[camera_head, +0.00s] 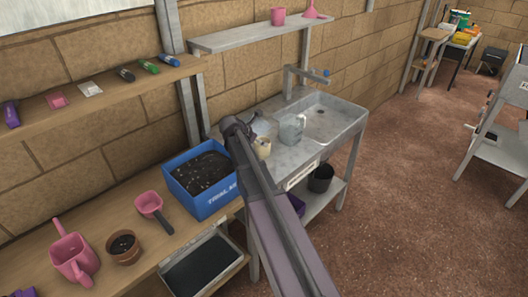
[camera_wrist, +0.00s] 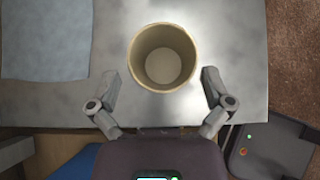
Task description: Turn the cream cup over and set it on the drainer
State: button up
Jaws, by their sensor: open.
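The cream cup (camera_wrist: 163,57) stands upright on the grey metal sink top (camera_wrist: 225,30); in the wrist view I look down through its open mouth to its inside bottom. In the head view the cup (camera_head: 264,148) shows just right of my arm's end. My gripper (camera_wrist: 160,86) is open in the wrist view. Its two fingers spread left and right below the cup, with the tips near its lower rim and nothing held. A flat blue-grey sheet or mat (camera_wrist: 45,38) lies left of the cup; I cannot tell whether it is the drainer. My arm hides part of the sink top in the head view.
A blue-grey jug (camera_head: 291,129) stands near the sink basin (camera_head: 322,118). A tap (camera_head: 305,76) rises behind. A blue soil box (camera_head: 203,182) sits left of my arm. A shelf (camera_head: 255,33) hangs above. Sink top to the cup's right looks clear in the wrist view.

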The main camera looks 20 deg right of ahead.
jog(key=shift+b+x, duration=0.9)
jog(key=shift+x, duration=0.8)
jog(key=shift+c, duration=0.2)
jog(key=c, duration=1)
jog(key=shift+r, duration=0.15)
notch_tip(320, 180, up, 10)
jog(key=p, duration=1)
jog(key=shift+s+a, duration=0.1)
